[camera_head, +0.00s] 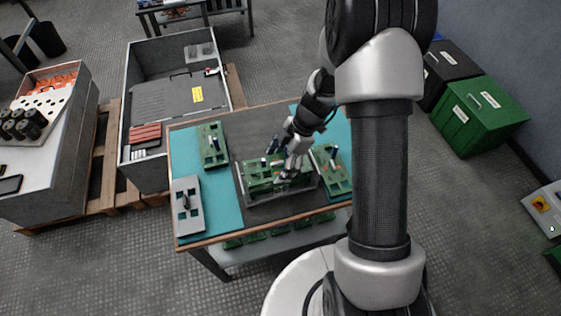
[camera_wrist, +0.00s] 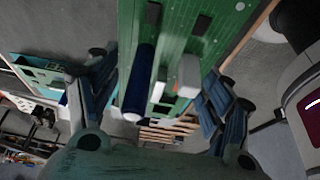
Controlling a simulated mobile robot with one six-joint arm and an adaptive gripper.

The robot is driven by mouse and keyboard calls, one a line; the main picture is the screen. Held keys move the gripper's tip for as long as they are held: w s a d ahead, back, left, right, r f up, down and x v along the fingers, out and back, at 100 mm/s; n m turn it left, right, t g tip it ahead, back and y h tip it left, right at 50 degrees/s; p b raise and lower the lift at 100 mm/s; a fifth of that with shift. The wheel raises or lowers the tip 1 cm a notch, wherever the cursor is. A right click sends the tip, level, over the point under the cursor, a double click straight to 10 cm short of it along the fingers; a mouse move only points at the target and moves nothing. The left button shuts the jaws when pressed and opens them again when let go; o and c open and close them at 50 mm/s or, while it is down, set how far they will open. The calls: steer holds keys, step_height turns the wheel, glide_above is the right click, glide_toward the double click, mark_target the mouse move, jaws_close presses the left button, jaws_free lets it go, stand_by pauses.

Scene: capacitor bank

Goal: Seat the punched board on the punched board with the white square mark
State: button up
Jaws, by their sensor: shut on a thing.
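My gripper (camera_head: 288,167) is over the dark middle of the table, low at the grey tray (camera_head: 251,199). In the wrist view its fingers (camera_wrist: 160,80) stand on both sides of a green punched board (camera_wrist: 212,45) with a dark blue cylinder and a pale grey block. The gripper is shut on this board. In the head view green boards (camera_head: 262,182) show in the tray under the gripper. The held board and what lies beneath it overlap, so I cannot tell whether they touch. I cannot make out a white square mark.
Another green board (camera_head: 212,146) lies on the left teal mat, with a grey punched plate (camera_head: 187,207) in front of it. A green board (camera_head: 333,172) lies right, close beside the tray.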

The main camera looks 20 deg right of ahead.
steer(key=shift+f+b, duration=0.75)
steer(key=shift+b, duration=0.05)
stand_by(0.6)
steer(key=o, duration=1.2)
steer(key=shift+r, duration=0.15)
steer(key=v, duration=1.1)
steer(key=shift+d+r, duration=0.25)
steer(key=shift+r, duration=0.1)
